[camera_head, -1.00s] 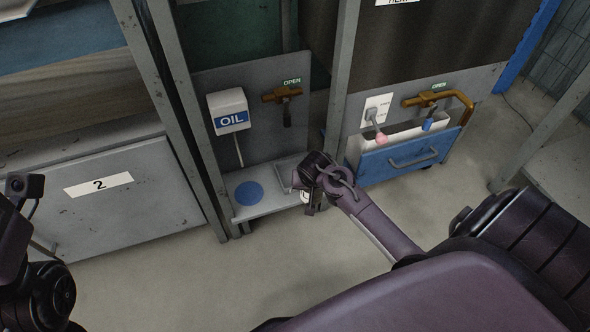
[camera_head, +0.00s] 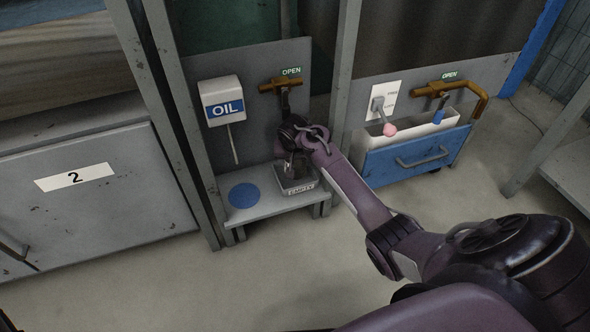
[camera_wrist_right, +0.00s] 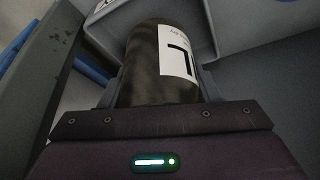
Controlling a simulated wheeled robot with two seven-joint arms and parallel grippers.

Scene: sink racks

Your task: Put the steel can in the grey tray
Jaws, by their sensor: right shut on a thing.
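The steel can (camera_wrist_right: 150,62), dark with a white label, sits between the fingers of my right gripper (camera_wrist_right: 158,90) in the wrist view. In the head view, my right gripper (camera_head: 294,168) points down over the small grey tray (camera_head: 301,191), which has a white label on its front. The gripper and wrist hide most of the can there, and I cannot tell whether its base touches the tray floor. A pale grey wall and rim (camera_wrist_right: 205,28) stand close behind the can in the wrist view. My left gripper is out of view.
The tray stands on a grey shelf (camera_head: 268,207) beside a blue disc (camera_head: 243,195). An oil dispenser (camera_head: 222,104) and a brass tap (camera_head: 281,85) are on the panel above. A blue-fronted bin (camera_head: 412,158) is to the right, past a grey post (camera_head: 345,80).

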